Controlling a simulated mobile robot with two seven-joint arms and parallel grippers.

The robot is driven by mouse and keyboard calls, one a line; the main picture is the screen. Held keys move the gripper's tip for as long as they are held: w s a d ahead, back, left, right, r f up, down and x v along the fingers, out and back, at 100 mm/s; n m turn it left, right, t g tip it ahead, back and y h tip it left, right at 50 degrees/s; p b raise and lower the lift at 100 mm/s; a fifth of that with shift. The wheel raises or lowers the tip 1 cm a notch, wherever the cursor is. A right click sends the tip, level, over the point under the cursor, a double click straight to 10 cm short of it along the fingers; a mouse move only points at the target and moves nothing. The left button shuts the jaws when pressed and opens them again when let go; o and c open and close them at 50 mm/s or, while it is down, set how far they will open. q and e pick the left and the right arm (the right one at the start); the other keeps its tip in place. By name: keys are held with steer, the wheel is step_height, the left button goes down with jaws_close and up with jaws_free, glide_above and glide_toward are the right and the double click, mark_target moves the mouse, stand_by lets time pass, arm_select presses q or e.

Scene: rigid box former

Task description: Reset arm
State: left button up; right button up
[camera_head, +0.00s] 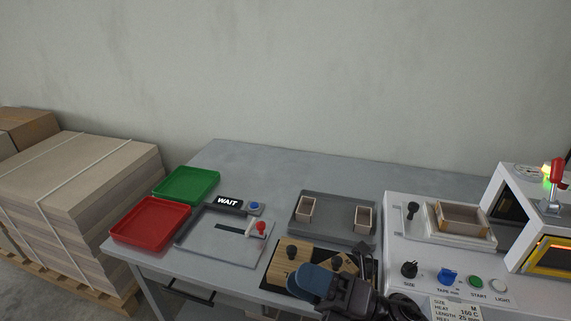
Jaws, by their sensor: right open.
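My right gripper (308,281), dark with blue parts, comes in at the bottom centre. It is open and stands over the front of a wooden board with black knobs (287,262), hiding part of it. Whether it touches the board I cannot tell. I see nothing held in it. My left gripper is out of view.
On the grey table (260,158) are a green tray (187,184), a red tray (151,222), a "WAIT" sign (228,202) and a dark tray (335,228) with two small boxes. A white machine (428,278) holding a box (464,218) stands right. Stacked cardboard (80,175) stands left.

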steer(key=w+d+f+m+t+h, duration=0.2)
steer(key=d+f+m+t+h, duration=1.1)
steer(key=m, duration=1.2)
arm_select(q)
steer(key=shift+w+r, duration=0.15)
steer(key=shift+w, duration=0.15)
arm_select(e)
steer(key=s+d+f+m+g+h, duration=0.7)
steer(key=s+d+f+m, duration=0.3)
steer(key=f, duration=0.4)
steer(key=shift+s+d+f+m+g+h, duration=0.3)
steer(key=shift+s+d+f+h, duration=0.1)
steer(key=shift+s+d+h, duration=0.35)
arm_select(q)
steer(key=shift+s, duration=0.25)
